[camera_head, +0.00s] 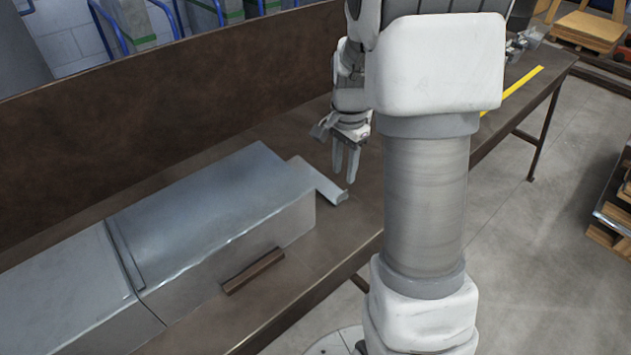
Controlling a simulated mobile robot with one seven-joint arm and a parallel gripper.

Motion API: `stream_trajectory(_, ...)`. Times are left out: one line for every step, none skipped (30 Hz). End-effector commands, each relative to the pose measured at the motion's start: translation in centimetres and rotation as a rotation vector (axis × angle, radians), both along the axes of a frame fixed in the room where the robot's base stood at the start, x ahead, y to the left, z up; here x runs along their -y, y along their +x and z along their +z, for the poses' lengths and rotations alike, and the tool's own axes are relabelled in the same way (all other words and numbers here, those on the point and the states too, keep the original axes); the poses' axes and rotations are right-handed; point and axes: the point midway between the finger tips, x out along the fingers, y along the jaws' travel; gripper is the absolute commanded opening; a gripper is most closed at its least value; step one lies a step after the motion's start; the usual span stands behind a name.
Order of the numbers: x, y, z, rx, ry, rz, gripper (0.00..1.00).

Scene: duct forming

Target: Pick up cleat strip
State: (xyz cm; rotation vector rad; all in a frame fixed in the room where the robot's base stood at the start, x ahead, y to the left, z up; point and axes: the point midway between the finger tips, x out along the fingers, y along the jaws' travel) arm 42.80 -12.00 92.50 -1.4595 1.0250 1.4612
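A light grey metal strip (319,180), which looks like the cleat strip, lies on the brown workbench against the right end of the grey duct. Its near end has a small raised lip. My gripper (346,176) points down just behind the strip's near end. Its two fingers are a little apart, with nothing visible between them. I cannot tell whether the fingertips touch the strip or hang above it.
The large grey sheet-metal duct (220,212) fills the bench's left part. A dark brown bar (253,271) lies along its front side. A tall brown backboard (150,125) runs behind. A yellow strip (512,92) lies at the bench's far right. My arm hides part of the bench.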

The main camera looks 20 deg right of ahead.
Motion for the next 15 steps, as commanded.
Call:
stream_trajectory(0.0,-0.1,-1.2,-0.003,0.000,0.000,0.39)
stream_trajectory(0.0,-0.1,-1.6,-0.004,0.001,0.000,0.39)
stream_trajectory(0.0,0.0,-2.1,-0.001,0.001,0.000,0.39)
stream_trajectory(0.0,0.0,-2.4,0.000,0.000,0.000,0.39)
stream_trajectory(0.0,0.0,-2.6,0.000,0.000,0.000,0.39)
stream_trajectory(0.0,0.0,-2.8,0.000,0.000,0.000,0.39)
stream_trajectory(0.0,0.0,-2.9,0.000,0.000,0.000,0.39)
stream_trajectory(0.0,0.0,-3.1,0.000,0.000,0.000,0.39)
stream_trajectory(0.0,0.0,-3.2,0.000,0.000,0.000,0.39)
stream_trajectory(0.1,0.0,-3.3,0.000,0.000,0.000,0.39)
stream_trajectory(0.1,0.1,-3.5,0.000,0.000,0.000,0.39)
stream_trajectory(0.1,0.1,-3.9,0.000,0.000,0.000,0.39)
stream_trajectory(0.2,0.1,-4.2,-0.001,0.000,0.000,0.39)
stream_trajectory(0.2,0.2,-4.6,-0.001,0.001,0.000,0.39)
stream_trajectory(0.3,0.3,-5.3,-0.002,0.000,0.000,0.39)
